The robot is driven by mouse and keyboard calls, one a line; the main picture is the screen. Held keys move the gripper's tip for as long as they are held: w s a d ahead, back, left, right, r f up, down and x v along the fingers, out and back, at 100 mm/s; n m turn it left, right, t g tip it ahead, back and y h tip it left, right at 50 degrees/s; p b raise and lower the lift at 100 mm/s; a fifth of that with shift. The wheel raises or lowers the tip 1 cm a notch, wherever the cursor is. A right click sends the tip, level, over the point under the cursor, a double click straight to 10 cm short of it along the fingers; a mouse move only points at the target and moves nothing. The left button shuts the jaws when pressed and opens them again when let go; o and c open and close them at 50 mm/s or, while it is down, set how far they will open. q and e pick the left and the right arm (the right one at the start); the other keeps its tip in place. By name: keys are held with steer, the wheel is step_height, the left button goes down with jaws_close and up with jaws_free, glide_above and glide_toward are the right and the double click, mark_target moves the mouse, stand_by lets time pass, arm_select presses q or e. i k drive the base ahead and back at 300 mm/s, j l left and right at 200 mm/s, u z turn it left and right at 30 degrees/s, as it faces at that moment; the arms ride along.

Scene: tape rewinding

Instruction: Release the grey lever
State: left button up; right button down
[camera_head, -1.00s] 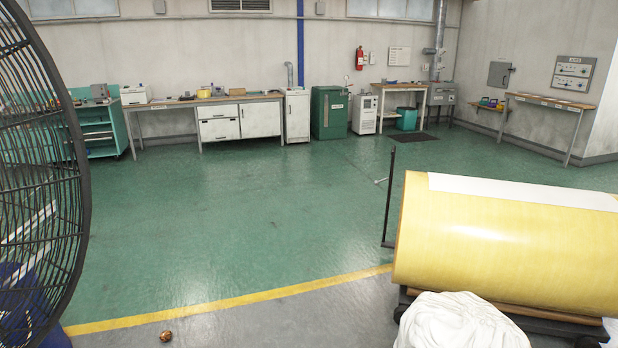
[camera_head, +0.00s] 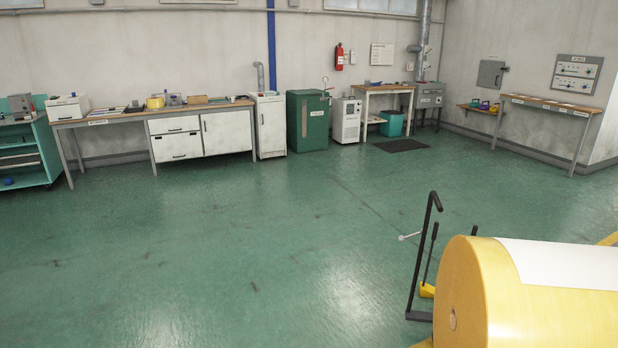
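Neither of my grippers is in view. No lever stands out clearly as the grey one. A grey wall box (camera_head: 491,74) on the right wall has a small dark handle on its right side. It is too small to tell how the handle is set. A small pale rod with a round end (camera_head: 409,236) shows above the floor beside a black upright handle frame (camera_head: 414,270). A thin dark lever (camera_head: 431,253) with a yellow base stands next to that frame. I cannot tell whether any of these is the grey lever.
A large yellow roll (camera_head: 478,295) with a white sheet fills the lower right. Workbenches (camera_head: 100,119), a green cabinet (camera_head: 307,120) and a wall table (camera_head: 550,103) line the walls. A dark mat (camera_head: 402,145) lies at the back. The green floor between is clear.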

mark_target(400, 238)
steer(key=i+l, duration=0.15)
steer(key=i, duration=0.85)
steer(key=i+l+z, duration=0.15)
steer(key=i, duration=0.8)
steer(key=i+l, duration=0.2)
steer(key=i, duration=0.15)
